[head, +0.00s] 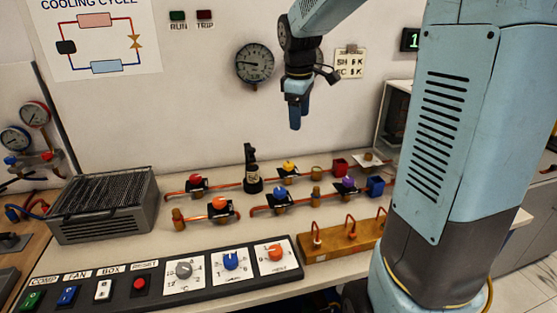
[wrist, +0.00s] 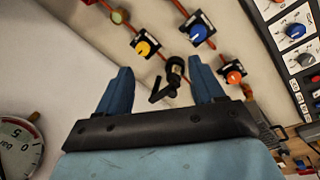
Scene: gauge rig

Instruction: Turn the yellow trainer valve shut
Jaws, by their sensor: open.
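The yellow trainer valve (head: 289,166) is a small round yellow knob on a black square plate, on a copper pipe in the back row of the bench. In the wrist view the yellow knob (wrist: 144,47) shows beyond the fingertips, with a pale mark on its plate; I cannot tell its turn angle. My gripper (head: 295,117) hangs from the arm above the bench, well clear of the valve, in front of the wall. In the wrist view my gripper (wrist: 160,68) has its two blue fingers spread apart with nothing held between them.
A black upright fitting (head: 252,170) stands left of the yellow valve. Blue (head: 280,194), purple (head: 348,184), orange (head: 219,204) and red (head: 196,180) knobs are close by. A grey grille box (head: 103,208) stands left; a knob panel (head: 183,271) lies in front. The space above the valves is open.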

